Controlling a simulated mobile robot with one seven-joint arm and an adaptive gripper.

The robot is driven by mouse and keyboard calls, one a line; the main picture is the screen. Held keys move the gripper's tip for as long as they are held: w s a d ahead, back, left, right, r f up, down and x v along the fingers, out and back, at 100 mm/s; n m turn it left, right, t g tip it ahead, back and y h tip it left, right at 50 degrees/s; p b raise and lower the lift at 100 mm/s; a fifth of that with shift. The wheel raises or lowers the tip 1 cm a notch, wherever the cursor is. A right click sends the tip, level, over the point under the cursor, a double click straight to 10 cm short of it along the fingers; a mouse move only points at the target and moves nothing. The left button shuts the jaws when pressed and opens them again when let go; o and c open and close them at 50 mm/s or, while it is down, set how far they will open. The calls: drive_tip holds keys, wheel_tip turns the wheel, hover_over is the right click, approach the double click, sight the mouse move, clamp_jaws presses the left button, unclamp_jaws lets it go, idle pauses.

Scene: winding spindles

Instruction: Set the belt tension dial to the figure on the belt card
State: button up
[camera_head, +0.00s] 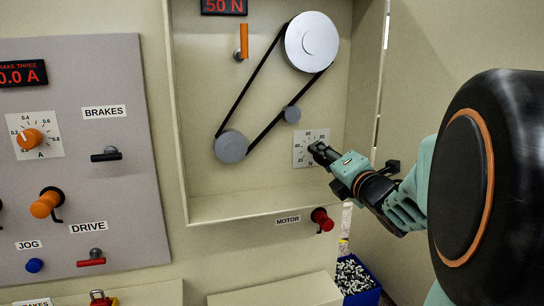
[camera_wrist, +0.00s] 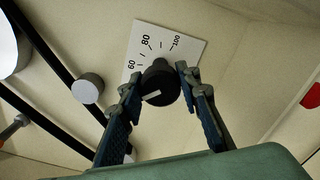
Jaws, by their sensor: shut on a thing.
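The belt tension dial is a black knob (camera_wrist: 160,84) on a white scale plate (camera_head: 303,150). The plate also shows in the wrist view (camera_wrist: 186,46), with 60, 80 and 100 legible. The knob's white mark points to the lower left in the wrist view, below the 60; its exact figure is hidden. My gripper (camera_wrist: 160,78) is shut on the knob, one finger on each side. In the head view my gripper (camera_head: 320,149) covers the knob and part of the scale. A red display (camera_head: 224,6) reads 50 N, its top cut off. I cannot make out a belt card.
A black belt runs around a large pulley (camera_head: 312,42) and smaller pulleys left of the dial. A red motor knob (camera_head: 322,219) sits below the recess. A grey brake panel (camera_head: 75,160) is at left. A blue bin (camera_head: 358,280) stands on the floor.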

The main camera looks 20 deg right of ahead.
drive_tip(key=m+b, duration=0.1)
drive_tip(key=m, duration=0.2)
drive_tip(key=shift+f, duration=0.1)
drive_tip(key=m+b, duration=0.1)
drive_tip(key=m, duration=0.5)
drive_tip(key=shift+m, duration=0.4)
drive_tip(key=m+p, duration=0.1)
drive_tip(key=m, duration=0.2)
drive_tip(key=shift+m, duration=0.3)
drive_tip(key=m+p, duration=0.1)
drive_tip(key=m, duration=0.4)
drive_tip(key=shift+m+p, duration=1)
drive_tip(key=shift+m, duration=1.5)
